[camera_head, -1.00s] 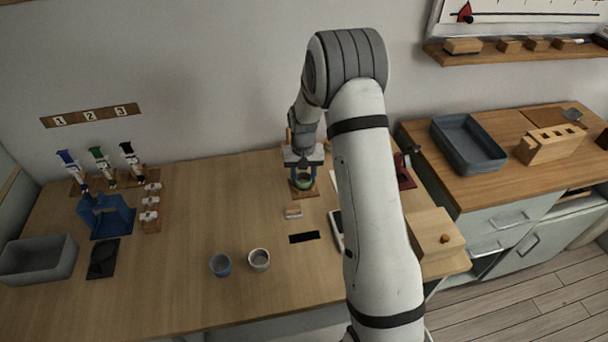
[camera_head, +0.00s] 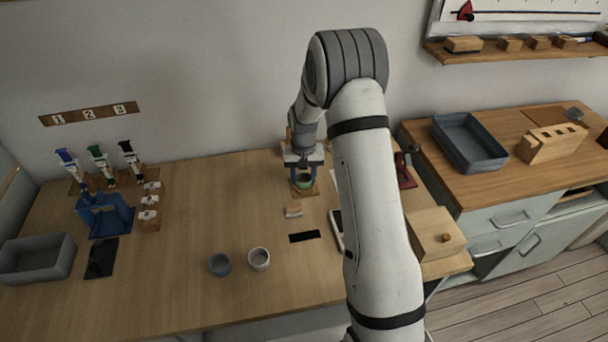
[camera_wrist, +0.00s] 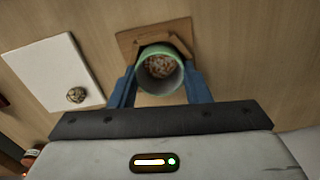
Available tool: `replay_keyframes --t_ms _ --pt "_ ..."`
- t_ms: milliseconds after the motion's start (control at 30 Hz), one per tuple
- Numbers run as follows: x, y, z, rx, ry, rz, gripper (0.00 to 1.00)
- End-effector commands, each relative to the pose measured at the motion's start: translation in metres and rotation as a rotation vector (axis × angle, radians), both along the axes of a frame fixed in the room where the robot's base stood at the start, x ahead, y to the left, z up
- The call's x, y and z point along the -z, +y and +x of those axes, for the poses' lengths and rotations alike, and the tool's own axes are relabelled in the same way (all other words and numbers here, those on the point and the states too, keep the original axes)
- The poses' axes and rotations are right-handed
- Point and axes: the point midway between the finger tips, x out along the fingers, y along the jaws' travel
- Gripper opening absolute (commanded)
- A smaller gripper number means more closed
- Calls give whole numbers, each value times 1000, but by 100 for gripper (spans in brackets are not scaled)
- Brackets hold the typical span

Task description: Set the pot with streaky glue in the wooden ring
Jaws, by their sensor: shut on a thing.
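My gripper (camera_head: 304,176) is shut on a pale green pot (camera_wrist: 160,68), one blue finger on each side of it. In the wrist view I look into the pot's mouth and see reddish-brown and whitish streaks inside. The pot is at the wooden ring (camera_wrist: 180,43), whose raised pieces show around its far side on a square wooden base (camera_wrist: 126,38). In the head view the base (camera_head: 304,192) shows just under the pot. I cannot tell whether the pot rests fully in the ring or is slightly above it; its bottom is hidden.
A white sheet or slab (camera_wrist: 50,72) with a small lump lies left of the base in the wrist view. A small block (camera_head: 293,211), a black strip (camera_head: 305,236), a blue-grey cup (camera_head: 220,264) and a white cup (camera_head: 259,259) stand nearer. The table's middle left is clear.

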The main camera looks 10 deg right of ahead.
Motion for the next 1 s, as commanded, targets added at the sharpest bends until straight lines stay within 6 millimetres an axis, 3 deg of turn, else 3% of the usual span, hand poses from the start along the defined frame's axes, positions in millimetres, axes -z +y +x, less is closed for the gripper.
replay_keyframes --t_ms 467,500,767,1000 --pt "2 0 0 0 0 0 22" --pt "2 0 0 0 0 0 46" --pt "2 0 0 1 0 0 68" --pt "2 -1 0 1 0 0 69"
